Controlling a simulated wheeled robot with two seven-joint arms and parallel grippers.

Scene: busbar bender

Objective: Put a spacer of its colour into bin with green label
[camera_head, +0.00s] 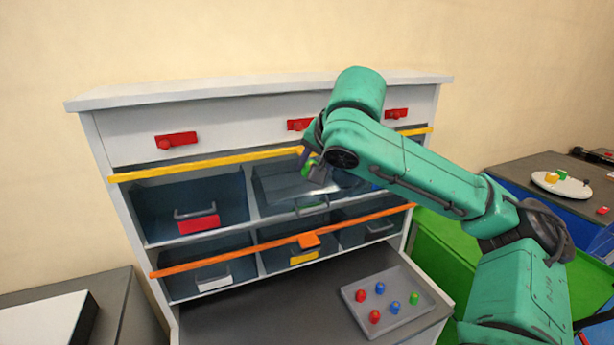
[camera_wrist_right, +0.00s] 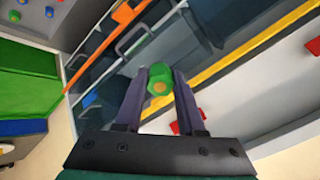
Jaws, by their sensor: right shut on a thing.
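My right gripper (camera_head: 314,172) is in front of the cabinet's upper middle bin (camera_head: 283,188), near its opening. It is shut on a green spacer (camera_wrist_right: 160,80), which sits between the fingertips in the right wrist view; a bit of the green spacer (camera_head: 308,168) also shows in the head view. No green label is clearly visible on any bin. The upper middle bin's grey handle (camera_head: 312,206) shows, but I cannot make out its label. The upper left bin has a red label (camera_head: 198,225). The lower bins show a white label (camera_head: 214,284) and a yellow label (camera_head: 303,258). My left gripper is out of view.
A yellow rail (camera_head: 200,164) and an orange rail (camera_head: 215,262) cross the bin fronts. A grey tray (camera_head: 425,317) below holds several red, blue and green spacers. A green surface stands at right, and a dark table (camera_head: 545,165) bears a white dish.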

